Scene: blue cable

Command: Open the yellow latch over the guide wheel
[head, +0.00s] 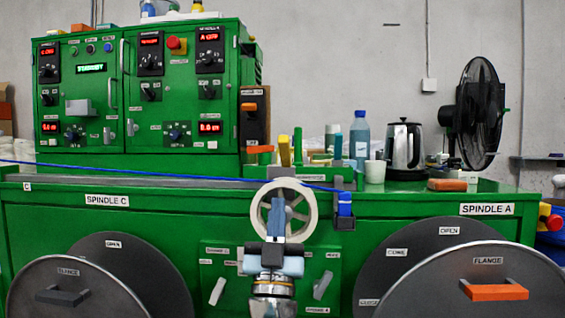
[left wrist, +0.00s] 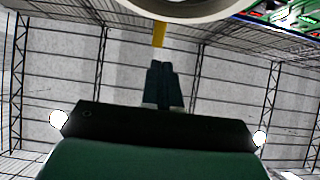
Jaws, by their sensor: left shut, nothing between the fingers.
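The guide wheel (head: 311,211) has a pale rim and grey spokes and stands at the front middle of the green machine. The yellow latch (head: 284,151) stands upright just above the wheel. A yellow piece (left wrist: 159,33), probably the latch, shows below the pale wheel rim (left wrist: 195,17) in the left wrist view. My left gripper (head: 277,204) is shut and empty, pointing up in front of the wheel and hiding part of it. In the left wrist view its closed fingertips (left wrist: 160,65) appear just below the yellow piece. Contact cannot be told. My right gripper is out of view.
A blue cable (head: 150,170) runs across the machine top to a blue-topped holder (head: 344,205) right of the wheel. Orange (head: 260,149) and green (head: 298,146) levers flank the latch. A bottle (head: 359,135) and kettle (head: 403,146) stand behind right. Large spindle discs flank the front.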

